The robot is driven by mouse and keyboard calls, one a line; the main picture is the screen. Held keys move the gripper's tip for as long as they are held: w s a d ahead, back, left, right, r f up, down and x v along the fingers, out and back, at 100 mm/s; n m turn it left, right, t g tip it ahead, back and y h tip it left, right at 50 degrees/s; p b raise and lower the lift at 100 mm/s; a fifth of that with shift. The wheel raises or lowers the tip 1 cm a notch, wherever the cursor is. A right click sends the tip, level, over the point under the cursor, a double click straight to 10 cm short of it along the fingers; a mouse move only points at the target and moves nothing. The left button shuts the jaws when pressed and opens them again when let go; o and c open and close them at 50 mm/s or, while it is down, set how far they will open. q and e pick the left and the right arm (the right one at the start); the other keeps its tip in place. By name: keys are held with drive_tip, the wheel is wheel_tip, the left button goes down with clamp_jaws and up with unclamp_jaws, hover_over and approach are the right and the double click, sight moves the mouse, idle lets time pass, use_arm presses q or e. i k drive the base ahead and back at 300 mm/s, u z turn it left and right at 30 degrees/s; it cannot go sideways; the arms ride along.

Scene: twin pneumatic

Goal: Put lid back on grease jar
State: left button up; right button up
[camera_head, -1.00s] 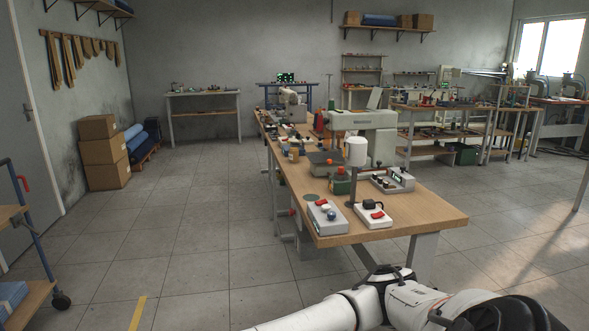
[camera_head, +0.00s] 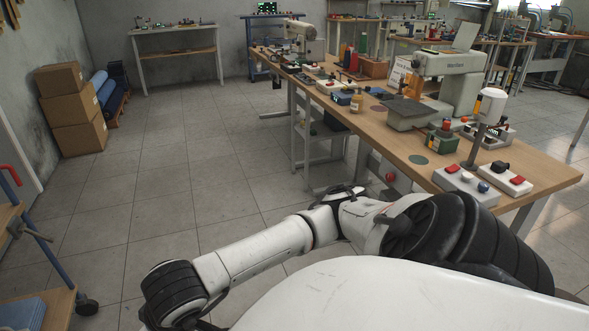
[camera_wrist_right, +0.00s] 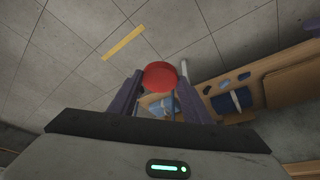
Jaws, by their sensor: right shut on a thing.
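A round red lid (camera_wrist_right: 160,75) shows at the fingertips of my right gripper (camera_wrist_right: 159,88) in the right wrist view. The gripper is shut on it and holds it in the air above the grey floor. My right gripper does not show in the head view, where a white arm of mine crosses the bottom. My left gripper is in neither view.
A blue-framed trolley with wooden shelves (camera_head: 60,303) stands at the lower left. The workbench carries a sewing machine (camera_head: 450,75), a grey control box with buttons (camera_head: 466,184) and several small items. Cardboard boxes (camera_head: 75,115) stand by the left wall. The tiled floor between is open.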

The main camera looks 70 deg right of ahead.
sight(357, 101)
drive_tip(key=i, duration=0.8)
drive_tip(key=z, duration=3.6)
drive_tip(key=i, duration=1.65)
